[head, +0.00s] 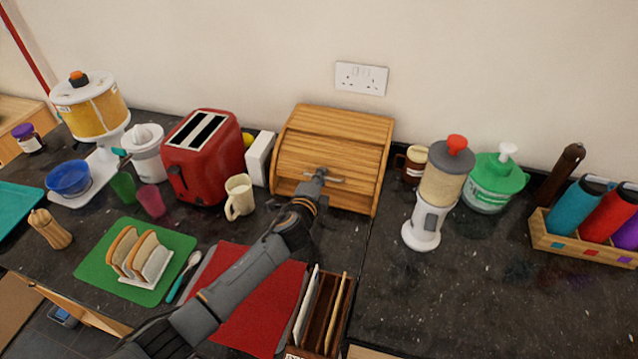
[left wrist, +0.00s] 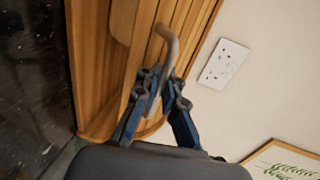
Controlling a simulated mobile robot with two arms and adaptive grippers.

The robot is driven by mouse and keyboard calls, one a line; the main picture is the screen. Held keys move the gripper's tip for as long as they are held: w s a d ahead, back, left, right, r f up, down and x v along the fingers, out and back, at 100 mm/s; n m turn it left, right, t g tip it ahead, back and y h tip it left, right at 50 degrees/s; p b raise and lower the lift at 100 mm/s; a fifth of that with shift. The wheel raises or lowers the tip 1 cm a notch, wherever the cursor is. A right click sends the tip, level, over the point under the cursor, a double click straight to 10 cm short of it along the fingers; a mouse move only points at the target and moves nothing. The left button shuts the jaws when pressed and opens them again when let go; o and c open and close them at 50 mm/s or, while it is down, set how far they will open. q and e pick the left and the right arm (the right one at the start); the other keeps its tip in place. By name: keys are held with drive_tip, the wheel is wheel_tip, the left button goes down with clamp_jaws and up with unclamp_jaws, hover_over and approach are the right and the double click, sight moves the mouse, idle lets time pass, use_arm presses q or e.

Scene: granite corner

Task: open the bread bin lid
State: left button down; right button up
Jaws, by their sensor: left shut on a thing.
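The wooden bread bin (head: 345,127) stands against the back wall, with its slatted roll lid (head: 330,155) down over the front as far as I can see. A metal bar handle (head: 335,180) is on the lid; it also shows as a curved grey bar (left wrist: 168,42) in the left wrist view. My left gripper (head: 317,177) is at the handle, its arm reaching up from the lower left. In the left wrist view the fingers (left wrist: 163,90) are shut on the handle. Part of the lid's lower front is hidden behind the gripper. My right gripper is not in view.
A red toaster (head: 205,160) and cream mug (head: 239,196) stand left of the bin. A brown mug (head: 412,163) and a dispenser (head: 438,190) stand to its right. A wooden rack (head: 322,315) and red mat (head: 255,315) lie in front. The right front counter is clear.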

sight(328, 155)
use_arm(q)
drive_tip(key=shift+w+d+r+p, duration=0.2)
drive_tip(key=shift+w+r+p, duration=0.1)
drive_tip(key=shift+w+r, duration=0.85)
drive_tip(key=shift+r, duration=0.3)
drive_tip(key=c, duration=1.5)
unclamp_jaws()
drive_tip(key=shift+s+f, duration=0.1)
drive_tip(key=shift+s, duration=0.05)
